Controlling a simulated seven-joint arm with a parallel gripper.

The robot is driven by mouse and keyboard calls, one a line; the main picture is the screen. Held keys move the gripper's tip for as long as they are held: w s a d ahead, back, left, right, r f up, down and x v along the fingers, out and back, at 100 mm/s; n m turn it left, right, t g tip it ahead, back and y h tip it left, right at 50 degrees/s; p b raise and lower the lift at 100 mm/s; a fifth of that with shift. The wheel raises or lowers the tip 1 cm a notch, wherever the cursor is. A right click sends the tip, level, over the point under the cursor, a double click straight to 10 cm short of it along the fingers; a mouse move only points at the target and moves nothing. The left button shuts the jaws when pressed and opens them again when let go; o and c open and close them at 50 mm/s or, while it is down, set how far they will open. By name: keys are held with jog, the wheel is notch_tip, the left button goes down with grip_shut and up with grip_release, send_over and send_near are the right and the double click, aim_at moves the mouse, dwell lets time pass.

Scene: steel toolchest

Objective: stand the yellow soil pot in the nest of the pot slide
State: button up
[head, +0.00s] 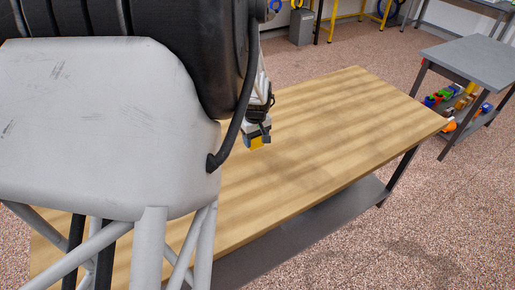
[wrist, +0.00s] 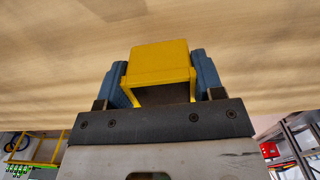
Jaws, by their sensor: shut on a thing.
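The yellow soil pot (wrist: 158,62) is a yellow block-like piece in the wrist view. My gripper (wrist: 162,85) is shut on it, with a blue-grey finger on each side of it. In the head view the yellow pot (head: 257,142) shows small at the end of my gripper (head: 257,135), over the wooden bench top. I cannot tell how high above the top it is held. The pot slide and its nest are not seen in either view; my own body hides the left part of the bench.
The wooden bench top (head: 335,130) is bare where it shows. A grey shelf (head: 300,235) runs below it. A grey table (head: 472,60) with several coloured things on its lower shelf stands at the right. A grey bin (head: 301,27) stands on the floor behind.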

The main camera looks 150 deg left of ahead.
jog(key=shift+f, duration=0.7)
jog(key=shift+f, duration=2)
jog(key=shift+f, duration=0.15)
jog(key=o, duration=1)
notch_tip(320, 180, up, 12)
jog(key=shift+r, duration=0.15)
